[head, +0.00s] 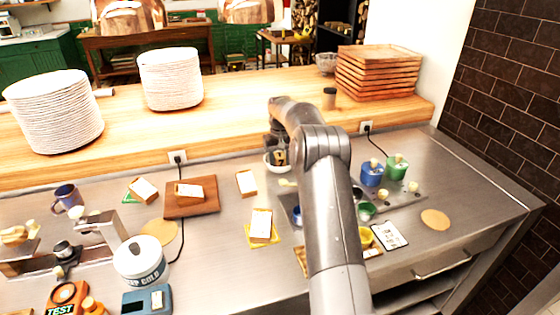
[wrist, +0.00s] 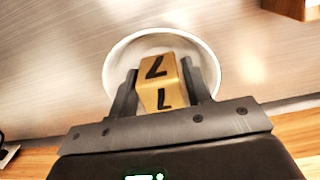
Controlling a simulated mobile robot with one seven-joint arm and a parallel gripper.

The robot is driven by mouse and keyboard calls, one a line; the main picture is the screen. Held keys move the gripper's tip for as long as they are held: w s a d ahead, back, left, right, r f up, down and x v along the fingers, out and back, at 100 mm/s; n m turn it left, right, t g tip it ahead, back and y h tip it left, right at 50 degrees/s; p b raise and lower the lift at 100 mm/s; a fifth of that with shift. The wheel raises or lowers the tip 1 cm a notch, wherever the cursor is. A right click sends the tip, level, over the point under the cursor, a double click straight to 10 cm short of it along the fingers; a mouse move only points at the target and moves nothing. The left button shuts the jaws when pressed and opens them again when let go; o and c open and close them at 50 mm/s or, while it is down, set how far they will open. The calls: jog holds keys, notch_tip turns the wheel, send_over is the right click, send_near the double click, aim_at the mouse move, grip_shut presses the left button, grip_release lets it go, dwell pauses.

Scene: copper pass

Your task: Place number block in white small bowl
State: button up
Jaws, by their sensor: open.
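The number block (wrist: 158,95) is yellow-tan with black 7s on two faces. In the wrist view it sits between the two fingers of my gripper (wrist: 160,72), within the outline of the white small bowl (wrist: 116,62). My gripper is open around the block. In the head view my gripper (head: 279,153) is low at the back of the steel counter, over the white bowl (head: 268,163), which is mostly hidden by my arm. Whether the block rests on the bowl's bottom cannot be told.
A wooden ledge (head: 235,105) runs behind the bowl. A wooden board (head: 205,207) and cards on small blocks lie to the left. Blue (head: 372,178) and green (head: 396,170) cups stand to the right. Plate stacks (head: 170,80) and wooden trays (head: 378,75) stand on the ledge.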

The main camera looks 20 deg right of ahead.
aim_at(280, 155)
notch_tip(280, 155, up, 12)
jog(key=s+a+r+t, duration=0.1)
jog(key=s+a+r, duration=0.3)
jog(key=s+r, duration=0.55)
jog(key=s+a+r+t, duration=0.2)
jog(key=s+a+r, duration=0.35)
jog(key=s, duration=0.75)
jog(key=s+f+t, duration=0.1)
jog(key=s+f, duration=0.2)
jog(key=s, duration=0.6)
jog(key=s+a+f, duration=0.1)
jog(key=s+f, duration=0.2)
jog(key=s, duration=0.6)
jog(key=s+a+f+t, duration=0.1)
jog(key=s+f, duration=0.2)
jog(key=s, duration=0.6)
jog(key=shift+a+f+t, duration=0.25)
jog(key=shift+t, duration=0.05)
jog(key=shift+o, duration=0.4)
